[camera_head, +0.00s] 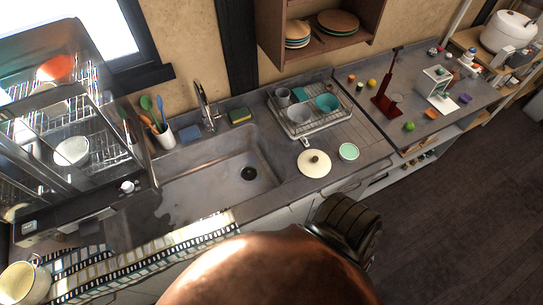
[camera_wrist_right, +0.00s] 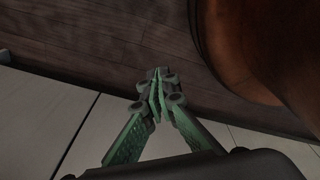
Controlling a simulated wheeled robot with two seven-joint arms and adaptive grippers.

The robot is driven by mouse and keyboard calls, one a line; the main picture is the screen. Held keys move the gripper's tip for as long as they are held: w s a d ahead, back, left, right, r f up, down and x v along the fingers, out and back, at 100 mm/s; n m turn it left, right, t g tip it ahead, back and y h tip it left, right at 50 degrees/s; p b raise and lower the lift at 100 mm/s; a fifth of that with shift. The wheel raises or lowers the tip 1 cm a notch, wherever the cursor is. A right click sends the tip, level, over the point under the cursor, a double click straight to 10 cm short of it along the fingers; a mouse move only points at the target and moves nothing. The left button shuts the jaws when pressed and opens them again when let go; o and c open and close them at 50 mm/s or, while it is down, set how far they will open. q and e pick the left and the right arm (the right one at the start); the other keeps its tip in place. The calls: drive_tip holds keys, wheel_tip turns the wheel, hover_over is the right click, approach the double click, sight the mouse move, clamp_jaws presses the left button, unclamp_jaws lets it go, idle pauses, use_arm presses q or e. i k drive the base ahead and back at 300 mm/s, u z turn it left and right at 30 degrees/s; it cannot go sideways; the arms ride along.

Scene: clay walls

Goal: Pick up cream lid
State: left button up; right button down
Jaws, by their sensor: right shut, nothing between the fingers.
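The cream lid (camera_head: 314,162) is round with a dark knob at its centre. It lies flat on the grey counter to the right of the sink in the head view. My right gripper (camera_wrist_right: 158,88) shows in the right wrist view with its green fingers shut and empty, above the dark wooden floor and beside pale cabinet fronts. The lid is not in the right wrist view. In the head view a dark part of my arm shows below the counter edge, apart from the lid, but no fingertips show. My left gripper is not in view.
A small mint-green round dish (camera_head: 348,151) sits just right of the lid. A dish rack (camera_head: 336,125) with bowls and cups stands behind it. The sink (camera_head: 215,170) is to the left. A red stand (camera_head: 386,100) and small items are on the right counter.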

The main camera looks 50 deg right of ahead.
sight(313, 164)
drive_tip(key=z, duration=1.25)
drive_tip(key=i, duration=0.2)
drive_tip(key=u, duration=0.95)
drive_tip(key=k, duration=0.7)
drive_tip(key=z, duration=0.7)
